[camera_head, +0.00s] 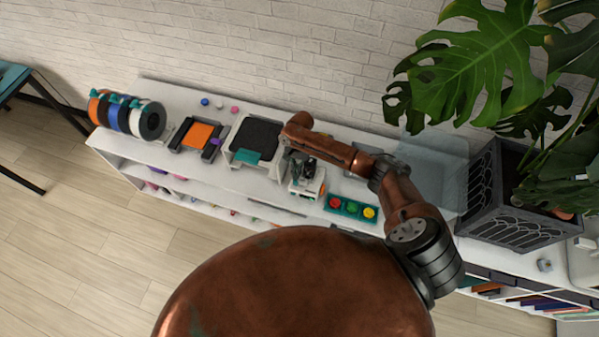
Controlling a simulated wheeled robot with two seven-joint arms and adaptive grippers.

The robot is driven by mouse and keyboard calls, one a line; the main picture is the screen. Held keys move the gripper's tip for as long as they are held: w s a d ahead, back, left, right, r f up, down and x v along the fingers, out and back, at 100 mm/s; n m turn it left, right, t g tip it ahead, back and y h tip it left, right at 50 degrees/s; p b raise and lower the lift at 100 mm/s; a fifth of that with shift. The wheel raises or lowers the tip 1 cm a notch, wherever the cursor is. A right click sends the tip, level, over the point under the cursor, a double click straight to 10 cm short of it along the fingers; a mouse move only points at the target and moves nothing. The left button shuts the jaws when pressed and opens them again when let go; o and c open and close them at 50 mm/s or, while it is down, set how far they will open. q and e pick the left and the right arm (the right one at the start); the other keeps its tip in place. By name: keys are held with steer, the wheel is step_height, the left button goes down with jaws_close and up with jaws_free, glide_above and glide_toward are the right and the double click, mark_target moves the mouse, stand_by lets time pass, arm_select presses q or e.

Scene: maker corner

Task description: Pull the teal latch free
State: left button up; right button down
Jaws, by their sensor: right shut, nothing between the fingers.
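A teal piece (246,156), which looks like the latch, sits at the front edge of a white machine with a black top (255,136) on the shelf. My right arm reaches in from the lower right. My right gripper (305,174) is shut and empty, to the right of the teal piece and apart from it. It is at a small white box (308,190) and partly hides it; I cannot tell if they touch. My left gripper is out of view.
A teal tray with red, green and yellow round pieces (350,208) lies right of the white box. An orange-topped device (199,135) and several spools (150,121) stand to the left. A leafy plant (485,65) in a dark planter (505,200) rises at the right.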

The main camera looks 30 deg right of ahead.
steer(key=shift+s+a, duration=0.1)
steer(key=shift+a, duration=0.1)
steer(key=shift+r, duration=0.4)
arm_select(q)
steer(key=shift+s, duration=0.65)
arm_select(e)
steer(key=v, duration=1.1)
steer(key=shift+d, duration=0.25)
